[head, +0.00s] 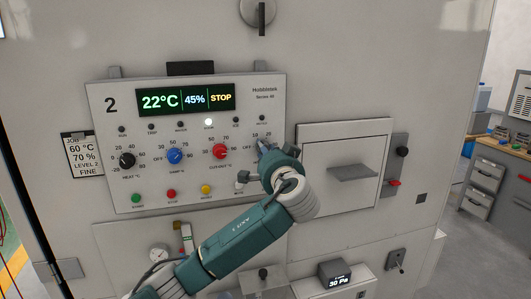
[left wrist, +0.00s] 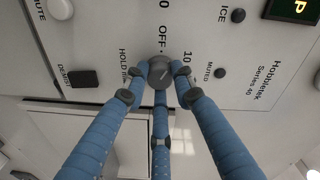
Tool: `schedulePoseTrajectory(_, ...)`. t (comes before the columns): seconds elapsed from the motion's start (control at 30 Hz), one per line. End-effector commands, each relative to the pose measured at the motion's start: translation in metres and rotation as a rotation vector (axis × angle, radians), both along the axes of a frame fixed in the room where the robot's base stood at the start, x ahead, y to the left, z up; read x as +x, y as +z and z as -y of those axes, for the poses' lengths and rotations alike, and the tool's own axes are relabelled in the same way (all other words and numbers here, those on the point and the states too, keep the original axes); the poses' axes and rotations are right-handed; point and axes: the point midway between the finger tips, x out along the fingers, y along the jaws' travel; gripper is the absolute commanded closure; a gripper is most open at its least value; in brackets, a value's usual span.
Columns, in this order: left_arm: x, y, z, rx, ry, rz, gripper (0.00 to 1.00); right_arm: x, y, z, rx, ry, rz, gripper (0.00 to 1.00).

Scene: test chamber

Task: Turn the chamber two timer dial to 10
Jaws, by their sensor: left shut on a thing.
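The chamber two control panel (head: 100,100) carries a large "2" and a row of dials. In the left wrist view the grey timer dial (left wrist: 159,70) sits near printed "OFF", "10" and "HOLD" marks. The three blue fingers of my left gripper (left wrist: 160,82) are closed around it. A light line shows on its face and seems to slant towards the "10" side, but its exact setting is hard to read. In the head view my left gripper (head: 265,148) is at the panel's right end and hides most of this dial. My right gripper is out of view.
Black (head: 127,160), blue (head: 175,156) and red (head: 220,152) dials stand left of my gripper. Green (head: 136,198), red (head: 172,194) and yellow (head: 206,189) buttons sit below. The display (head: 187,100) reads 22°C, 45%, STOP. A hatch with a handle (head: 352,171) is close on the right.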

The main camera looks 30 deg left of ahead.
Motion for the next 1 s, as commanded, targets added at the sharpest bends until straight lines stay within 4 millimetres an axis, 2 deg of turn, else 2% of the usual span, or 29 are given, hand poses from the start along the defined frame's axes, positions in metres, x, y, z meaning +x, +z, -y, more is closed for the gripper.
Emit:
schedulePoseTrajectory(0.1,0.000,0.003,0.001,0.069,-0.001,-0.086,1.00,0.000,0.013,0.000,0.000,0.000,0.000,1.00)
schedulePoseTrajectory(0.5,0.001,0.003,0.001,0.267,-0.001,-0.315,1.00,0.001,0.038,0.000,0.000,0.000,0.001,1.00)
schedulePoseTrajectory(1.0,0.001,0.001,0.001,0.351,-0.002,-0.410,1.00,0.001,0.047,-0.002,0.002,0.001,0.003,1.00)
